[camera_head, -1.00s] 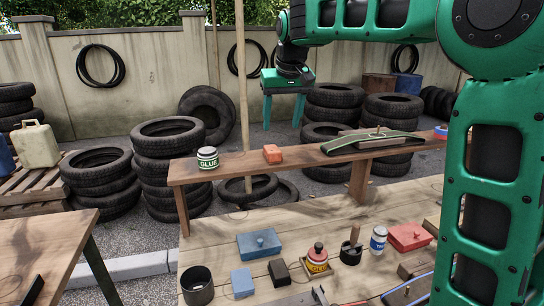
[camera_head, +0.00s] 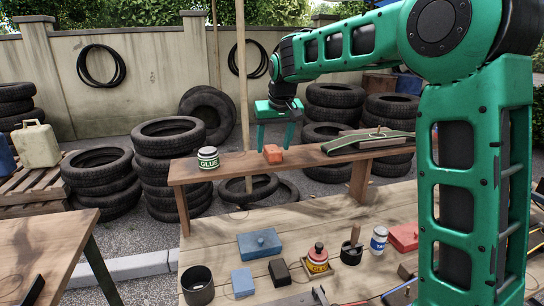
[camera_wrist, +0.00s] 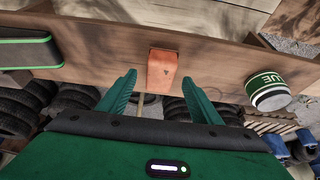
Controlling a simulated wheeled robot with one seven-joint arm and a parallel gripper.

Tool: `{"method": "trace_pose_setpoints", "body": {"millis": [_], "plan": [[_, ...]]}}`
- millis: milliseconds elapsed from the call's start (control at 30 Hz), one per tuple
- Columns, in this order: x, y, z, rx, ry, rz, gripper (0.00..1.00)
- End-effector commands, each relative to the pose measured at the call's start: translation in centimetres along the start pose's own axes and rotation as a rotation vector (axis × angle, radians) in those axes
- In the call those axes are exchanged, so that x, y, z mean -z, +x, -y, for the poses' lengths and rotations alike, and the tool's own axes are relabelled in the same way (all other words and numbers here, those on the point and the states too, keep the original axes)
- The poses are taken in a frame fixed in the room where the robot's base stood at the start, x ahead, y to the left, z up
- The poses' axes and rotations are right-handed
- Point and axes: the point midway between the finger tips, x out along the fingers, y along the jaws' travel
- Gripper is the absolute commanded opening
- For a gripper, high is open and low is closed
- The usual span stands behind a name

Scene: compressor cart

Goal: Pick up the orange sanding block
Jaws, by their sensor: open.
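The orange sanding block (camera_head: 273,154) sits on the raised wooden shelf (camera_head: 232,167), between the glue tin and a long green-edged tool. My gripper (camera_head: 274,138) is open and empty, with its fingers pointing down just above and around the block in the head view. In the wrist view the orange block (camera_wrist: 162,69) lies ahead of the gap between my two green fingertips (camera_wrist: 162,80), roughly centred. No contact between the fingers and the block is clear.
The glue tin (camera_head: 208,158) stands left of the block on the shelf. The green-edged tool (camera_head: 365,142) lies to the right. Below, the bench holds a blue box (camera_head: 259,244), a black cup (camera_head: 197,286) and several small items. Stacked tires stand behind the shelf.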

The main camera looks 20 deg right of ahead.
Motion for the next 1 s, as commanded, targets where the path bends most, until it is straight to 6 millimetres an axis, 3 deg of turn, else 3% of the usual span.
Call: {"method": "trace_pose_setpoints", "body": {"millis": [367,533,567,1000], "plan": [[0.01,0.95,-0.01,0.000,0.000,-0.001,0.56],[0.01,0.94,-0.01,0.000,0.000,-0.001,0.16],[0.01,0.94,-0.01,0.000,0.000,-0.001,0.13],[0.35,0.22,0.01,0.000,0.000,-0.003,0.13]]}}
